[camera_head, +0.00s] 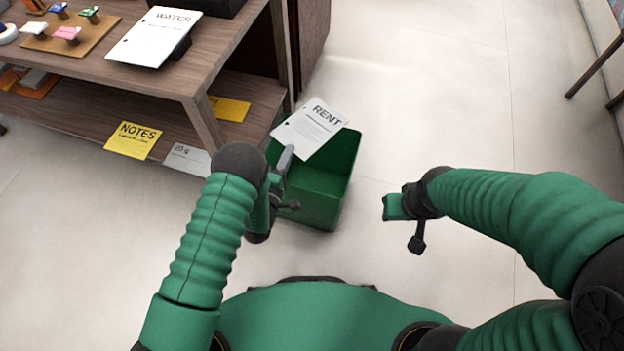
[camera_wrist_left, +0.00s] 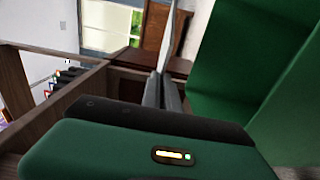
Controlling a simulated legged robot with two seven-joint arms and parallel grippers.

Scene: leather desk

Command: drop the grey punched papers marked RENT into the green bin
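The grey punched papers marked RENT (camera_head: 312,128) are tilted over the back left part of the green bin (camera_head: 328,192), above its opening. My left gripper (camera_head: 287,158) is at the left side of the bin, with its fingers at the papers' lower edge. In the left wrist view the fingers (camera_wrist_left: 168,92) are closed together on the papers (camera_wrist_left: 167,45), which show edge-on as a thin pale strip. The green bin (camera_wrist_left: 232,50) fills the right of that view. My right gripper (camera_head: 398,207) is to the right of the bin, apart from it; its fingertips are hard to make out.
A wooden desk (camera_head: 110,65) with a lower shelf stands at the left, close to the bin. Papers marked WATER (camera_head: 155,38) lie on its top. Yellow NOTES papers (camera_head: 133,140) and other sheets are lower down. The floor (camera_head: 440,110) to the right is clear.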

